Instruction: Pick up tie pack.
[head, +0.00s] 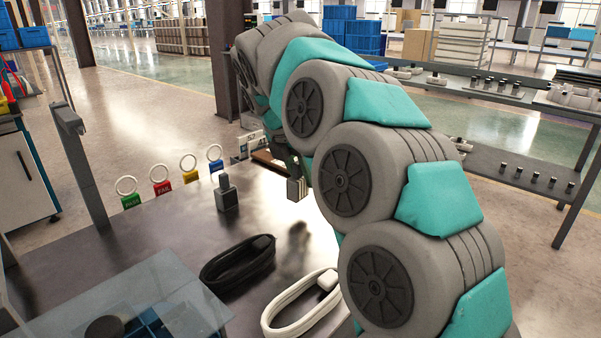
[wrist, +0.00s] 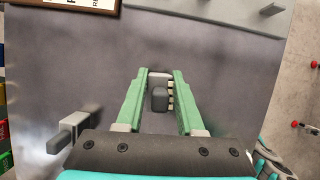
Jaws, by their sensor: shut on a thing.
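My gripper (head: 292,170) is low over the dark table, at the far end of my arm. In the wrist view its two green fingers (wrist: 160,80) are closed in on a small thing between their tips. That thing, which looks like the tie pack (wrist: 171,95), shows pale strips along the right finger beside a dark grey block. In the head view the tie pack (head: 297,189) is a small block with pale and dark upright stripes at the fingertips. I cannot tell whether it touches the table.
Coloured tags with white rings (head: 161,187) stand along the table's left edge. A dark grey block-shaped fixture (head: 226,196) stands left of my gripper. A black cable coil (head: 228,272) and a white one (head: 288,328) lie nearer. A shelf (head: 480,91) stands behind right.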

